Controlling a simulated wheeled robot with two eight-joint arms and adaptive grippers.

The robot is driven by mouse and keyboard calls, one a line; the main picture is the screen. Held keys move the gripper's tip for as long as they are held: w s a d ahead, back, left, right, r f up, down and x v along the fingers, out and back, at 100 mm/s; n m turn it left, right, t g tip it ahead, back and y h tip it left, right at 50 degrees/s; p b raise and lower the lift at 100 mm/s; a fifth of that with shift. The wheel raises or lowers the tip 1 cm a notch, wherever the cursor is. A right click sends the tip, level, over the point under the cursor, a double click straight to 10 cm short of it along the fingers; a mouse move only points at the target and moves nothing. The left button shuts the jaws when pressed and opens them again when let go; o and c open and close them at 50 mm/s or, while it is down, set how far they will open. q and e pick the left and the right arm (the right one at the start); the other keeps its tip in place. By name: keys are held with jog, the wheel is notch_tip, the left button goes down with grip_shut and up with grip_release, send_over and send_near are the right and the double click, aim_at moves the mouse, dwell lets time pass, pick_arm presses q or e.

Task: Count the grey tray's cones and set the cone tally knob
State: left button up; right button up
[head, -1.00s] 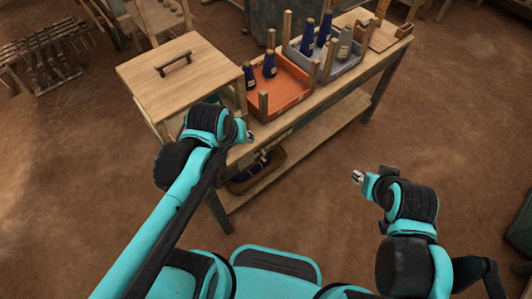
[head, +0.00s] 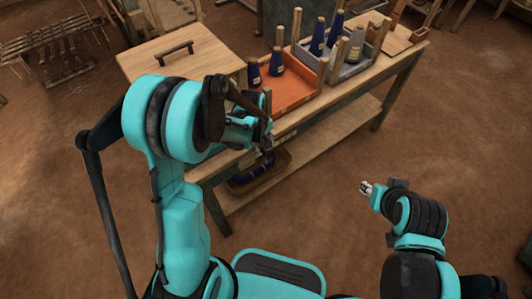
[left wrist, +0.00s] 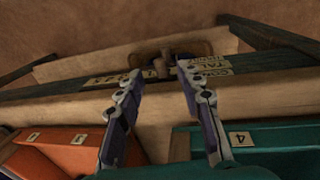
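The grey tray (head: 345,72) is on the wooden table beyond the orange tray (head: 285,105). Dark blue cones (head: 317,37) and a greyish cone (head: 355,46) stand in it; wooden posts partly hide its inside. In the left wrist view, a small brown knob (left wrist: 163,62) is on the table's front rail, beside a "cone tally" label (left wrist: 208,66). My left gripper (left wrist: 160,82) is open, its fingers spread with the knob just beyond and between the tips. In the head view this gripper (head: 267,142) is at the table's front edge. My right gripper (head: 367,188) is over bare floor, away from the table.
Two dark blue cones (head: 276,62) stand in the orange tray. A wooden chest with a dark handle (head: 174,48) adjoins the table's left end. A basket (head: 268,172) holding dark items is on the lower shelf (head: 320,142). The floor right of the table is clear.

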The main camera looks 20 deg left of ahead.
aim_at(266, 153)
pick_arm(q)
jog(key=f, duration=0.1)
jog(key=f+b, duration=0.1)
jog(key=f, duration=0.2)
jog(key=shift+w+d+f+b, duration=0.2)
jog(key=shift+w+f+b, duration=0.1)
jog(key=shift+f, duration=0.1)
grip_shut()
jog(key=shift+w, duration=0.1)
